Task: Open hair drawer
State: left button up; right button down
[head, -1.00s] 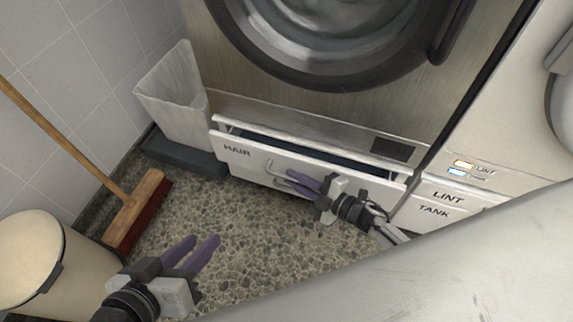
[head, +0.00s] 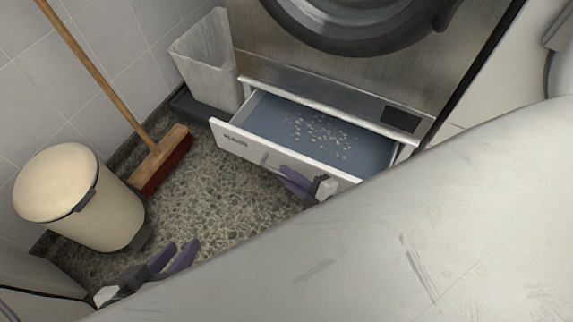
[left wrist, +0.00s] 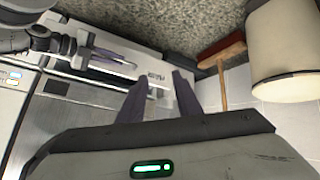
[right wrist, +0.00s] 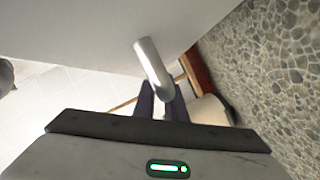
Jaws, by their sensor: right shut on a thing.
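The hair drawer (head: 228,136), white-fronted and labelled HAIR, stands pulled out below the machine's round door in the head view. Small tan crumbs lie on its blue-grey floor (head: 265,118). My right gripper (head: 285,174) is at the drawer front, shut on the bar handle (head: 265,159). The handle (right wrist: 152,65) also shows between the purple fingers in the right wrist view. My left gripper (head: 180,254) is open and empty, low over the floor, apart from the drawer. Its spread fingers (left wrist: 158,95) show in the left wrist view.
A cream pedal bin (head: 75,195) and a broom (head: 160,160) with a red brush stand at the left. A grey-white waste bin (head: 208,60) stands left of the machine. Speckled floor (head: 220,195) is clear before the drawer. My pale body covers the lower right.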

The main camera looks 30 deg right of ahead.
jog(key=shift+d, duration=0.2)
pick_arm(q)
jog(key=shift+w+r, duration=0.1)
pick_arm(e)
jog(key=c, duration=1.8)
grip_release()
jog(key=shift+a, duration=0.1)
